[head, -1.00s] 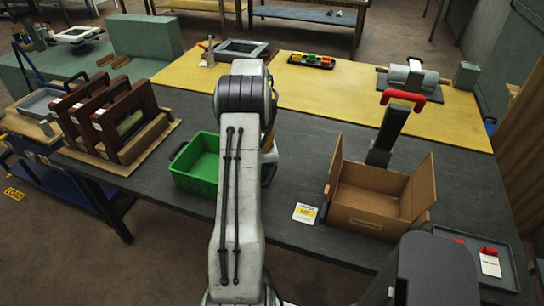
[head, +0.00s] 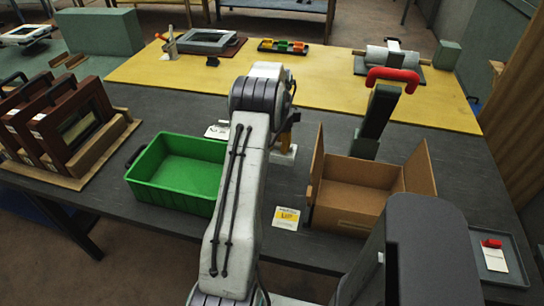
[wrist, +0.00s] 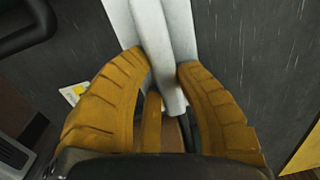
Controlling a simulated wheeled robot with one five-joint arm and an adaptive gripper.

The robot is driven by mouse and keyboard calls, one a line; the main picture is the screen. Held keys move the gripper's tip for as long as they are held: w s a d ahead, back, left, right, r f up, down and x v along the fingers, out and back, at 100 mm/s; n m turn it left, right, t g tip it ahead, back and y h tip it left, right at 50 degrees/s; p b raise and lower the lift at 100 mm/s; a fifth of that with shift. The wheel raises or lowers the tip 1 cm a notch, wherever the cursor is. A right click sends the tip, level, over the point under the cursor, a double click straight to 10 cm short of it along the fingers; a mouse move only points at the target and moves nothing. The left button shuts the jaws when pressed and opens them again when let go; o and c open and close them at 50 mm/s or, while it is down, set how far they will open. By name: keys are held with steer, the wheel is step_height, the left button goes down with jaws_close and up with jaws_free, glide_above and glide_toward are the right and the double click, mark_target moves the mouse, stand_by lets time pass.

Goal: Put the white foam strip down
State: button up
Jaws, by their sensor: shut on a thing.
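The white foam strip (wrist: 158,30) runs up from between the yellow fingers of my gripper (wrist: 165,75) in the wrist view. The fingers are closed in on its sides, and its near end is partly hidden between them. Dark table surface lies beyond it; I cannot tell whether the strip touches the table. In the head view, my arm hides most of my gripper (head: 288,135). A small white part of the strip (head: 284,155) shows just below the gripper, between the green bin and the cardboard box.
A green bin (head: 178,172) stands left of my arm, and an open cardboard box (head: 360,193) stands right. Brown frames (head: 60,125) stand at left. A red-handled tool (head: 380,115) rises behind the box. A grey tray (head: 497,262) lies right.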

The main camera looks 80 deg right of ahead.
steer(key=shift+f+p, duration=0.3)
steer(key=shift+f, duration=2.45)
steer(key=shift+f, duration=0.2)
steer(key=o, duration=0.9)
steer(key=shift+r, duration=0.1)
steer(key=shift+c, duration=0.2)
steer(key=r, duration=0.6)
steer(key=r+b, duration=0.1)
steer(key=r, duration=0.5)
steer(key=shift+a, duration=0.2)
steer(key=shift+r, duration=0.1)
steer(key=shift+w, duration=0.1)
